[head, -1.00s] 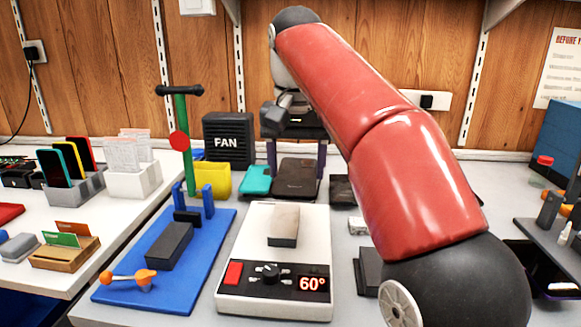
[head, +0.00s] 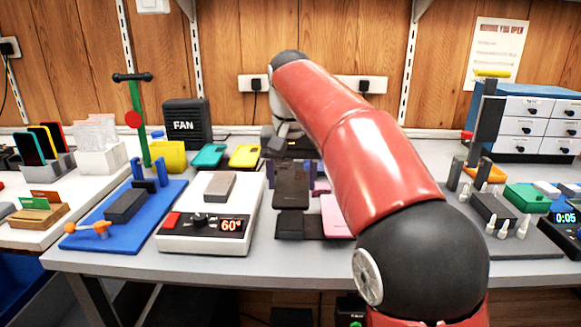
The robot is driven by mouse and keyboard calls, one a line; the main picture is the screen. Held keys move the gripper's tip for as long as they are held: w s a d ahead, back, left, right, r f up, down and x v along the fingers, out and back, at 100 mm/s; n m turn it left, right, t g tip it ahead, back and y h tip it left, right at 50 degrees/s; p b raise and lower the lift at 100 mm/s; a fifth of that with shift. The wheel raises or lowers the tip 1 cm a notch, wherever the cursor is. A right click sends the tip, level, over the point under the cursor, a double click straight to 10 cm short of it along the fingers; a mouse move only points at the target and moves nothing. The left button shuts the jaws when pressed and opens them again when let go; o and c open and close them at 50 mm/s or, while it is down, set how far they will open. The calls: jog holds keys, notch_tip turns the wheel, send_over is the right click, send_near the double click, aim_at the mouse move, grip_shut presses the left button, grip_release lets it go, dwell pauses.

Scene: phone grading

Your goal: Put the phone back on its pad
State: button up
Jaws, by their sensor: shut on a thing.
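The dark phone (head: 291,186) is held by my gripper (head: 291,174), whose purple fingers stand on either side of it. The phone looks roughly flat, screen or back unclear. A dark flat pad (head: 289,228) shows on the bench just below the phone in the head view, partly overlapped by it. Another dark flat piece (head: 314,227) lies beside it. I cannot tell how high the phone is above the bench or which dark piece is its pad. My arm hides the area to the right.
A pink phone (head: 334,216) lies close on the right, partly behind my arm. The white heating plate (head: 176,215) with a "60°" display stands left. Teal (head: 209,155) and yellow (head: 246,155) flat items lie behind. A grey fixture (head: 527,240) stands right. The front bench strip is clear.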

aim_at(292, 188)
jog(key=shift+f+b, duration=1.7)
jog(key=shift+f, duration=0.85)
jog(key=shift+p, duration=0.55)
jog(key=shift+f, duration=0.4)
dwell(0.7)
jog(key=o, duration=1.5)
jog(key=shift+r+p, duration=0.65)
jog(key=shift+p, duration=0.3)
